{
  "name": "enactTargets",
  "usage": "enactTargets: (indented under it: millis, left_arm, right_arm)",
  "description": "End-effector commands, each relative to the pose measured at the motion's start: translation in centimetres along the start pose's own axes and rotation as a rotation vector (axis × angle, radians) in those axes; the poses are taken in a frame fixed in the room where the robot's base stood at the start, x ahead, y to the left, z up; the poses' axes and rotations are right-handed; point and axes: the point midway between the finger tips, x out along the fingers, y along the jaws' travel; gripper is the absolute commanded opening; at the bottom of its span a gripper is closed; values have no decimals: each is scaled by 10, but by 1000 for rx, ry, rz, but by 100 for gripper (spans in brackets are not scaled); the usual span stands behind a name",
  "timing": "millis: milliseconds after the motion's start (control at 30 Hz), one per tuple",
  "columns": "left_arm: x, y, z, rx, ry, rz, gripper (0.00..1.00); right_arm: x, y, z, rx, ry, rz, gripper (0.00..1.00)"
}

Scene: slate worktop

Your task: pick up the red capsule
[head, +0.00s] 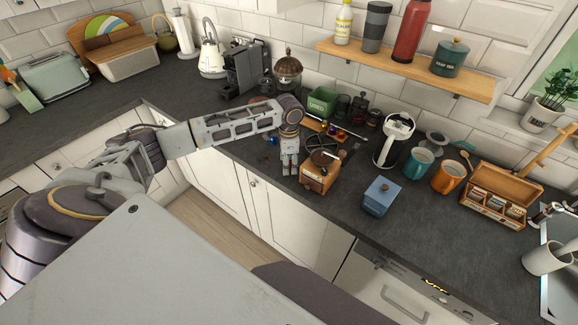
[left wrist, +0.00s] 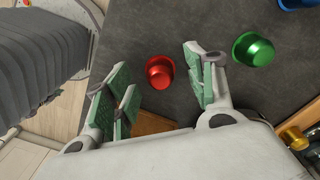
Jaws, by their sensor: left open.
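The red capsule (left wrist: 160,72) lies on the dark worktop in the left wrist view, in the gap between the two fingers of my left gripper (left wrist: 161,84). The green-padded fingers are spread on either side of it, and I see no finger touching it. In the head view my left gripper (head: 289,170) points down beside the wooden coffee grinder (head: 319,172); I cannot make out the red capsule there. A green capsule (left wrist: 253,50) lies just right of the right finger. My right gripper is not in view.
A blue capsule (left wrist: 297,4) and a gold capsule (left wrist: 294,138) are further right in the wrist view. A blue box (head: 381,196), a white-and-black appliance (head: 394,142) and mugs (head: 418,163) stand to the right. The worktop's front edge is close.

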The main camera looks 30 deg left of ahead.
Motion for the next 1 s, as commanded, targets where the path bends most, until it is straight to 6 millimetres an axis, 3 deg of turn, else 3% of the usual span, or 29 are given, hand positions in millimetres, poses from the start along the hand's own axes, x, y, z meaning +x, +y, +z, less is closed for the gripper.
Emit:
enactTargets:
  millis: [167, 433, 1000]
  left_arm:
    - [0, 0, 0, 0, 0, 0, 54]
    - [0, 0, 0, 0, 0, 0, 20]
    - [-9, 0, 0, 1, 1, -1, 19]
  right_arm:
    - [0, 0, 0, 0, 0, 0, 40]
    - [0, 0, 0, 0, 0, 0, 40]
    - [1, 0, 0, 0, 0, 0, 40]
